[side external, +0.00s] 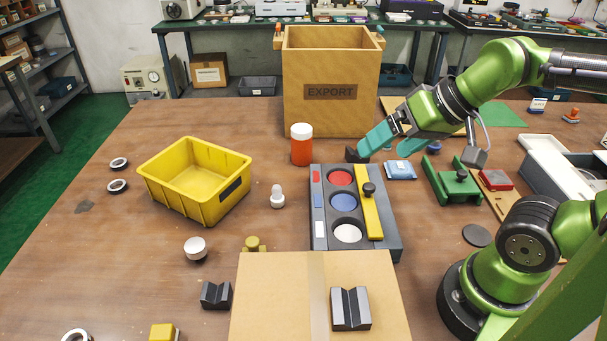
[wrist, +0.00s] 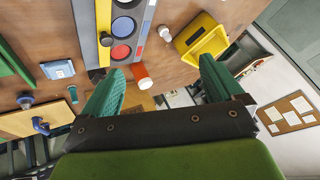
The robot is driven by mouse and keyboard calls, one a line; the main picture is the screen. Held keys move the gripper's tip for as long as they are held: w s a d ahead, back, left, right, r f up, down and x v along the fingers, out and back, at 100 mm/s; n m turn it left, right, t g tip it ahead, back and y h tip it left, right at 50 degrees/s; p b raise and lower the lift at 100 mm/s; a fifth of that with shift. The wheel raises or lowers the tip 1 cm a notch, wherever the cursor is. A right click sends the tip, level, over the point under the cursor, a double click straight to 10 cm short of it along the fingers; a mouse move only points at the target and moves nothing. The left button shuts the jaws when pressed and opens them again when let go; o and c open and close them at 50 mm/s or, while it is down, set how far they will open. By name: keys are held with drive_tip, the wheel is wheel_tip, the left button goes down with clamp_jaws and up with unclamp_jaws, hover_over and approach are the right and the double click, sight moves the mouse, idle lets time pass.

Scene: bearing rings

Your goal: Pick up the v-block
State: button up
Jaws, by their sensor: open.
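A dark grey v-block (side external: 350,308) lies on the closed cardboard box at the front of the table, its groove facing up. A second, similar dark v-block (side external: 216,295) sits on the table just left of that box. I cannot make out either block in the wrist view. My gripper (side external: 384,150), with teal fingers, is open and empty at the back right of the table, far from both blocks. The wrist view shows its two fingers (wrist: 160,66) spread apart with nothing held between them.
The cardboard box (side external: 270,300) raises the front middle. A grey tray (side external: 320,235) with coloured discs stands behind it. An orange bottle (side external: 302,150), yellow bin (side external: 195,180) and tall EXPORT box (side external: 330,65) stand further back. A green fixture (side external: 445,185) is at right.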

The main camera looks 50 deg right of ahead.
drive_tip(key=shift+f, duration=0.1)
drive_tip(key=m+g+h, duration=0.2)
drive_tip(key=g+h, duration=0.1)
drive_tip(key=h, duration=0.1)
approach(356, 153)
drive_tip(key=shift+s+x, duration=0.25)
drive_tip(key=shift+x, duration=3.95)
drive_tip(key=shift+w+d, duration=0.1)
drive_tip(key=shift+w, duration=0.1)
drive_tip(key=c, duration=1.6)
drive_tip(key=shift+r, duration=0.2)
drive_tip(key=shift+c, duration=0.3)
